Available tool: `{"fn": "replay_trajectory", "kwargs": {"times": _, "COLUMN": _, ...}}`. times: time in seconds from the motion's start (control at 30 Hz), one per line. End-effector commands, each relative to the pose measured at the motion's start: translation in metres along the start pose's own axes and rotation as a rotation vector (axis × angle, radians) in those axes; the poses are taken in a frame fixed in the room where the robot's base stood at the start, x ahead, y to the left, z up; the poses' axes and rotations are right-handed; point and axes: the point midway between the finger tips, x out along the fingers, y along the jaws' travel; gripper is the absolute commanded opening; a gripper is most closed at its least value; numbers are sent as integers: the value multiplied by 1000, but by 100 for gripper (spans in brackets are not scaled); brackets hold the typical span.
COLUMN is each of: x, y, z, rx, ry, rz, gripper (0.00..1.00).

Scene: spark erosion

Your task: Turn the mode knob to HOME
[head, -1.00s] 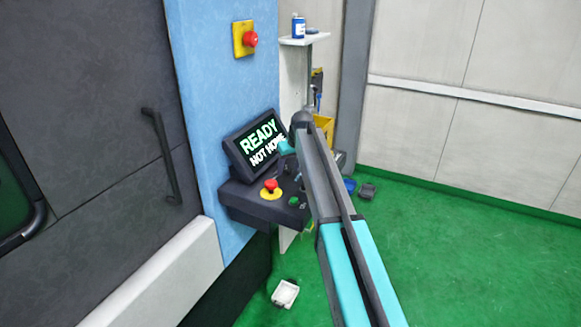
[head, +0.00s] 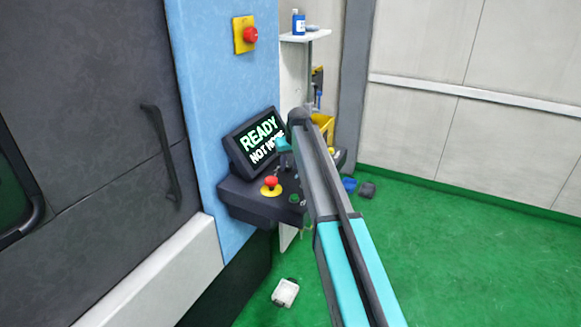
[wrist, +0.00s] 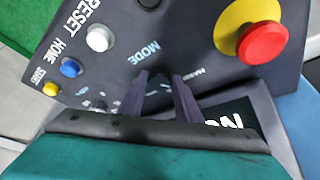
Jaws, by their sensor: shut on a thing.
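The mode knob (wrist: 160,97) sits below the MODE label on the dark control panel (wrist: 190,25) in the wrist view. My gripper (wrist: 161,82) has one finger on each side of it and is shut on it. The fingers and gripper body cover most of the knob, so I cannot tell which mark it points to. A small mark that seems to read MANUAL is to its right. In the head view, the screen (head: 258,141) reads READY, NOT HOME. My arm hides part of the panel there.
A red emergency stop (wrist: 262,42) on a yellow ring is close to the right of my gripper. White (wrist: 99,38), blue (wrist: 71,67) and yellow (wrist: 51,89) buttons line the left. Another emergency stop (head: 249,35) is on the blue wall. Green floor (head: 460,240) is open at right.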

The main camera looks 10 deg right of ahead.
Motion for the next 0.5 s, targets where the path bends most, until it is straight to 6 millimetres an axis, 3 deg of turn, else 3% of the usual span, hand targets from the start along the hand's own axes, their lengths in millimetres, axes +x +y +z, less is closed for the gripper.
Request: {"fn": "replay_trajectory", "kwargs": {"times": 0.5, "x": 3, "y": -5, "z": 0, "rx": 351, "ry": 1, "rz": 146, "gripper": 8}}
